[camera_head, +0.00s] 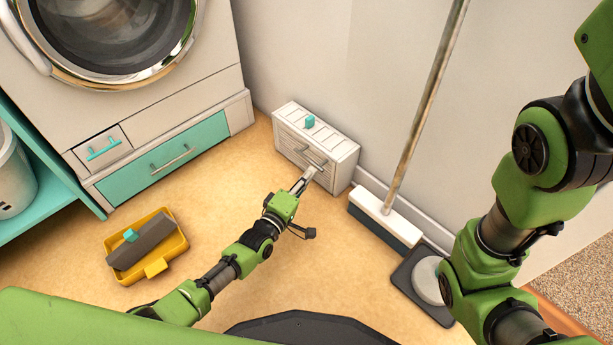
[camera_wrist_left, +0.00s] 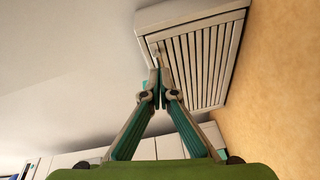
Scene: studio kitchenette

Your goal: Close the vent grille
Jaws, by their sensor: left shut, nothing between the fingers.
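The vent grille (camera_head: 294,144) is the slatted front of a low white box on the floor against the wall. A grey bar handle (camera_head: 315,157) shows on its front. In the left wrist view the slats of the grille (camera_wrist_left: 205,65) fill the upper right, inside a white frame. My left gripper (camera_head: 309,173) is shut and empty, with its fingertips at the lower front of the grille. In the left wrist view the closed tips (camera_wrist_left: 158,90) overlap the grille's near edge; I cannot tell whether they touch it. Any gap behind the grille is hidden. My right gripper is out of view.
A small teal object (camera_head: 310,121) sits on the white box (camera_head: 335,137). A broom (camera_head: 385,213) leans on the wall to its right, beside a dark scale-like item (camera_head: 405,283). A yellow tray (camera_head: 176,244) lies on the floor at left. Floor between is clear.

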